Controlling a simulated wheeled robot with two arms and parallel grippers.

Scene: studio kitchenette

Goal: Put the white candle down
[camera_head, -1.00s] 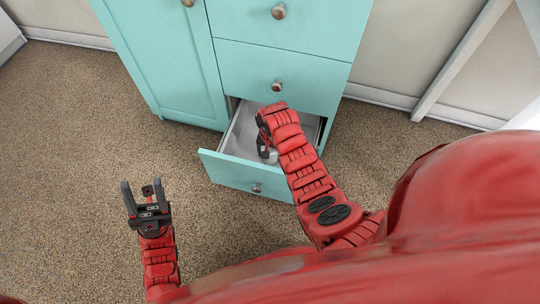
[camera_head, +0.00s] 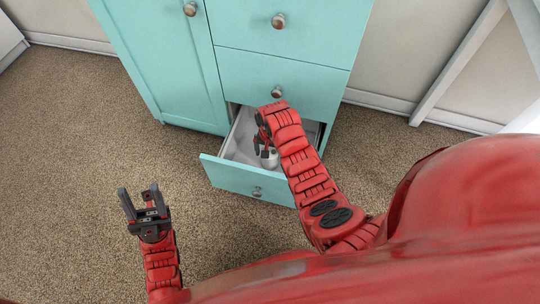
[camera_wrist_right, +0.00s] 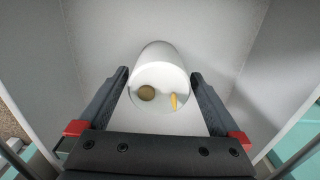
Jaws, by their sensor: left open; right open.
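The white candle (camera_wrist_right: 160,64) is a short white cylinder inside the open bottom drawer (camera_head: 231,177). In the right wrist view it sits between the two dark fingers of my right gripper (camera_wrist_right: 160,76), with visible gaps on both sides. Its near end shows a brownish round spot and a small yellow mark. In the head view the candle (camera_head: 270,159) shows at the drawer's front part, partly hidden by my right gripper (camera_head: 260,145). My right gripper is open. My left gripper (camera_head: 140,194) is open and empty above the carpet, left of the drawer.
The turquoise cabinet (camera_head: 165,65) stands behind, with closed drawers (camera_head: 285,75) above the open one. The drawer's pale walls surround my right gripper closely. Brown carpet (camera_head: 70,130) is clear on the left. A white slanted leg (camera_head: 455,65) stands at the right.

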